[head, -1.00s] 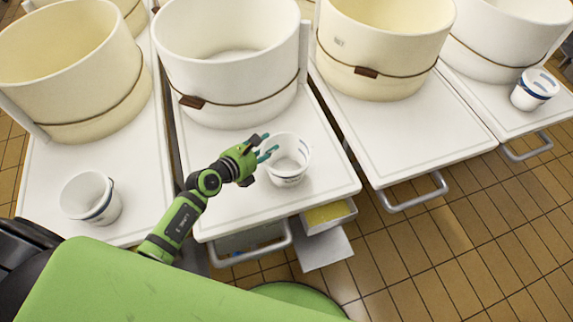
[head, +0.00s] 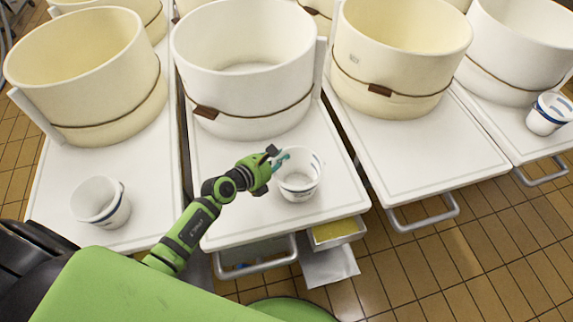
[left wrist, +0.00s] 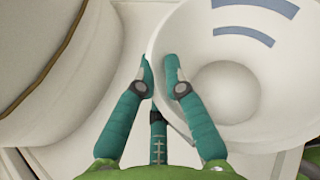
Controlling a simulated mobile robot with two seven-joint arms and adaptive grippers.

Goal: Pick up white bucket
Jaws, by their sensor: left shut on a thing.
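The white bucket (head: 304,184) stands on the white table in front of the large white vat, open side up. My left gripper (head: 279,161) is at its left rim, shut on the wall. In the left wrist view the fingers (left wrist: 160,75) straddle the wall of the white bucket (left wrist: 270,75), one outside and one inside. Blue marks show on its inner wall, and it looks empty. My right gripper is not in view.
A large white vat (head: 245,85) stands close behind the bucket. Another white bucket (head: 101,207) is on the left table, and one (head: 546,116) with blue bands is at the far right. An open drawer (head: 337,235) sits below the table's front edge.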

